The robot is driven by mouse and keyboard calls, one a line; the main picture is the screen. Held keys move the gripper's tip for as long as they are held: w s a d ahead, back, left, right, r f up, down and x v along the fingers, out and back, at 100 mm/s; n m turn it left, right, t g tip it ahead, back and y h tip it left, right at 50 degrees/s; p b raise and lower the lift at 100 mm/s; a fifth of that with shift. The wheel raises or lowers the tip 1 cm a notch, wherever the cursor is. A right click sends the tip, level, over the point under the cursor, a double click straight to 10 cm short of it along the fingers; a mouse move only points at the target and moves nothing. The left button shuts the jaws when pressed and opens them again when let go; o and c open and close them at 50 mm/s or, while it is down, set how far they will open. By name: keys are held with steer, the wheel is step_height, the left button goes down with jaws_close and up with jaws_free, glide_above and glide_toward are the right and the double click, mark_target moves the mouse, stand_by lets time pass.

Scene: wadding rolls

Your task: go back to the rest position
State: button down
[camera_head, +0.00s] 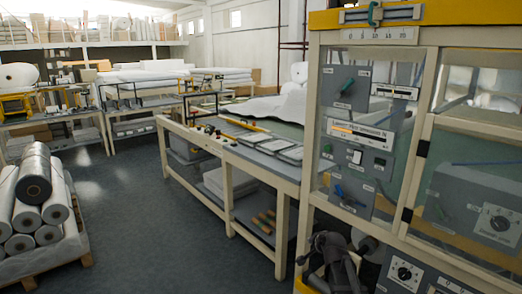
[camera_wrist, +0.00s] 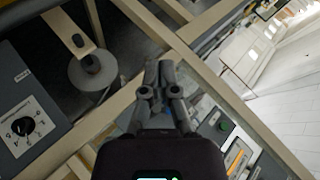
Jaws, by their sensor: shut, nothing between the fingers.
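My gripper (camera_wrist: 160,68) shows in the wrist view with its dark fingers together and nothing between them. It is in front of the cream frame (camera_wrist: 118,105) of a machine, and I cannot tell how far apart they are. In the head view a dark part of my arm (camera_head: 335,262) shows at the bottom, in front of the lower part of the same kind of cream frame (camera_head: 312,110).
The cabinet has grey control panels (camera_head: 345,85) with knobs and a dial panel (camera_head: 405,270). A long workbench (camera_head: 270,165) stands left of it. Stacked rolls (camera_head: 40,205) lie on a pallet at left. Grey floor (camera_head: 140,200) between them is clear. A pale disc (camera_wrist: 92,75) is near my gripper.

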steer(key=s+f+n+g, duration=0.2)
steer(key=s+n+g, duration=0.1)
steer(key=s, duration=0.5)
steer(key=s+a+f+n+g+h, duration=0.1)
steer(key=s+f+n+g, duration=0.2)
steer(key=s, duration=0.5)
steer(key=s+f+n+g+h, duration=0.1)
steer(key=s+f+n+g, duration=0.1)
steer(key=s, duration=0.7)
steer(key=n+g, duration=0.1)
steer(key=g, duration=0.1)
steer(key=shift+a+f+g, duration=0.15)
steer(key=shift+f+g, duration=0.05)
steer(key=shift+g, duration=0.1)
steer(key=shift+w, duration=0.1)
